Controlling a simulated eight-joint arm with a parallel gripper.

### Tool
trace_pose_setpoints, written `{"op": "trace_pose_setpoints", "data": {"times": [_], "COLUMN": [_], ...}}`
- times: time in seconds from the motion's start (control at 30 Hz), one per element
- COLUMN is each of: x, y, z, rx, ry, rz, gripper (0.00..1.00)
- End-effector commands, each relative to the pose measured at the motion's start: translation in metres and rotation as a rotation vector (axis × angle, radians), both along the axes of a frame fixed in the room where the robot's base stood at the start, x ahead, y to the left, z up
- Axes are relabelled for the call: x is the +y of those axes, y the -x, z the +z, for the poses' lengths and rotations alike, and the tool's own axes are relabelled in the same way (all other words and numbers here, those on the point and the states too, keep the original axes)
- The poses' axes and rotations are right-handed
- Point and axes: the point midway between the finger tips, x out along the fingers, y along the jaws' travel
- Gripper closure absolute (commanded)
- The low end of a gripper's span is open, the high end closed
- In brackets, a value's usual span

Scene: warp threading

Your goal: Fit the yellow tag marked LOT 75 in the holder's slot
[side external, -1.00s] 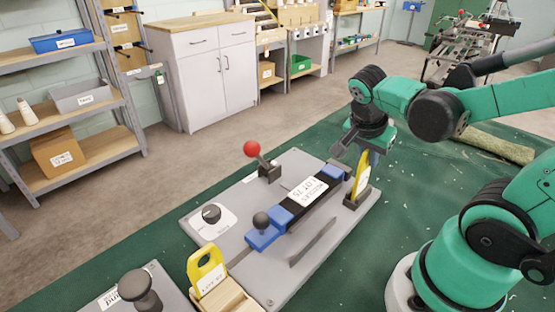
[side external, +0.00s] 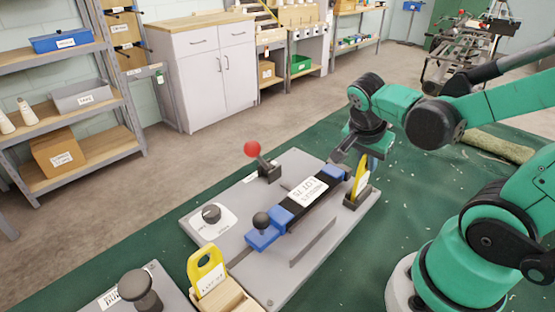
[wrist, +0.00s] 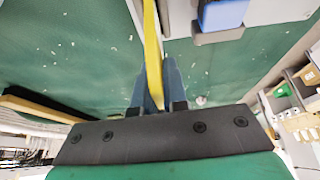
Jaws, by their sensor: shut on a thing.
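A yellow tag (side external: 361,178) with a white label stands upright at the dark holder block (side external: 356,198), at the right end of the grey board. Its print is too small to read. My gripper (side external: 368,158) is at the top of this tag and shut on it. In the wrist view the tag (wrist: 153,50) shows edge-on as a yellow strip between my fingers (wrist: 157,92). Its lower edge meets the holder, but I cannot tell how deep it sits. A second yellow tag (side external: 207,270) with a hole stands in a wooden tray (side external: 228,300) at the front left; its marking is unreadable.
The grey board (side external: 232,192) carries a blue and black bar (side external: 300,203) labelled LOT 75, a red-knobbed lever (side external: 253,150) and a dial (side external: 211,213). A dark knob (side external: 139,288) stands at the front left. The green mat (side external: 420,185) is clear behind the holder.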

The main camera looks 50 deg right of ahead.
Motion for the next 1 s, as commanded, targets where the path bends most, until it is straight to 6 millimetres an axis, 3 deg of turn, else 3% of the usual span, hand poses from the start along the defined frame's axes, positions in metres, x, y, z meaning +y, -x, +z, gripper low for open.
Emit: {"op": "trace_pose_setpoints", "data": {"times": [0.43,0.5,0.57,0.8,0.87,0.9,1.0], "x": [0.0000,0.0000,0.0000,0.0000,0.0000,0.0000,0.0000], "y": [-0.0002,-0.0002,-0.0002,-0.0002,-0.0002,-0.0002,-0.0002], "z": [-0.0045,-0.0045,-0.0045,-0.0045,-0.0045,-0.0045,-0.0045], "rx": [0.000,0.000,0.000,0.000,0.000,0.000,0.000], "ry": [0.000,0.000,0.000,0.000,0.000,0.000,0.000], "rz": [0.000,0.000,0.000,0.000,0.000,0.000,0.000], "gripper": [1.00,0.74,0.57,0.55,0.38,0.34,0.34]}}
